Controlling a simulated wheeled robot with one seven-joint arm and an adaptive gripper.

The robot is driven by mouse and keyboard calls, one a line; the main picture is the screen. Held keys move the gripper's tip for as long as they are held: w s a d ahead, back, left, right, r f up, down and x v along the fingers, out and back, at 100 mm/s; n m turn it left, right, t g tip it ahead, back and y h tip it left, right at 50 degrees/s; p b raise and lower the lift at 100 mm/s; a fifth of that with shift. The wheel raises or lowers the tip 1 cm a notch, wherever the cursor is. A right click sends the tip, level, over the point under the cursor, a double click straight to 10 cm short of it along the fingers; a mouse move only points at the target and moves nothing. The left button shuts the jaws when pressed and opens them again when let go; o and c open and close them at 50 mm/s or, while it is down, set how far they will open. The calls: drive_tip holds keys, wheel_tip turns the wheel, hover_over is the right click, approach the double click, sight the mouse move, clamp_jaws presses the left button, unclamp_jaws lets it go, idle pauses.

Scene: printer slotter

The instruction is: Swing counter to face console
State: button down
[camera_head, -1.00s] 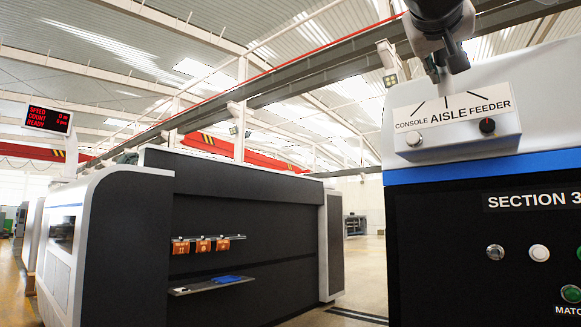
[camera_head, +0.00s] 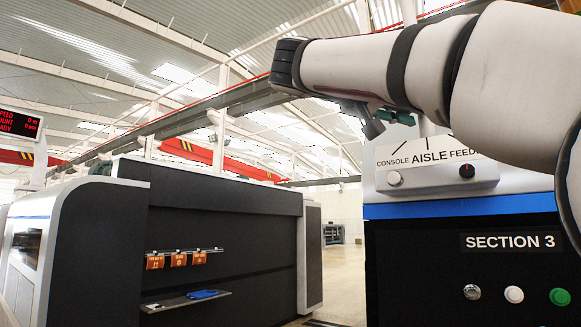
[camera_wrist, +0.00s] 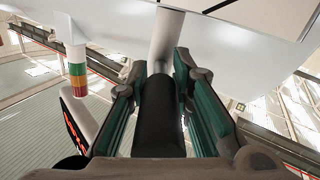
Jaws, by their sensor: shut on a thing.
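The counter display (camera_head: 20,122), a dark box with red lit text, hangs at the left edge of the head view, partly cut off. A dark panel with red lit marks (camera_wrist: 72,125) shows at the left in the wrist view. My gripper (camera_head: 388,117) is above the plate lettered CONSOLE, AISLE and FEEDER (camera_head: 430,153), toward its CONSOLE side. In the wrist view my gripper (camera_wrist: 163,72) is shut around a black grip (camera_wrist: 160,110) on a pale rod (camera_wrist: 165,40). My arm hides part of the plate in the head view.
A white knob (camera_head: 394,179) and a black knob (camera_head: 466,171) sit below the lettering. The black SECTION 3 panel (camera_head: 430,270) with several buttons is beneath. A long dark machine (camera_head: 220,225) with a shelf stands left; floor shows between (camera_head: 343,270).

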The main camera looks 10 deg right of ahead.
drive_tip(key=shift+w+a+m+g+h+p, duration=0.15)
drive_tip(key=shift+w+m+g+h+p, duration=0.1)
drive_tip(key=shift+m+g+p, duration=0.4)
drive_tip(key=shift+w+a+m+g+h+p, duration=0.1)
drive_tip(key=shift+w+m+g+h+p, duration=0.2)
drive_tip(key=shift+g+p, duration=0.6)
drive_tip(key=shift+w+m+g+p, duration=0.1)
drive_tip(key=shift+m+g+p, duration=0.45)
drive_tip(key=shift+g, duration=0.4)
drive_tip(key=shift+w+d+m+g+p, duration=0.1)
drive_tip(key=shift+w+m+g+p, duration=0.15)
drive_tip(key=shift+m+g, duration=0.3)
drive_tip(key=c, duration=1.4)
unclamp_jaws()
drive_tip(key=shift+s, duration=0.15)
drive_tip(key=shift+a, duration=3.75)
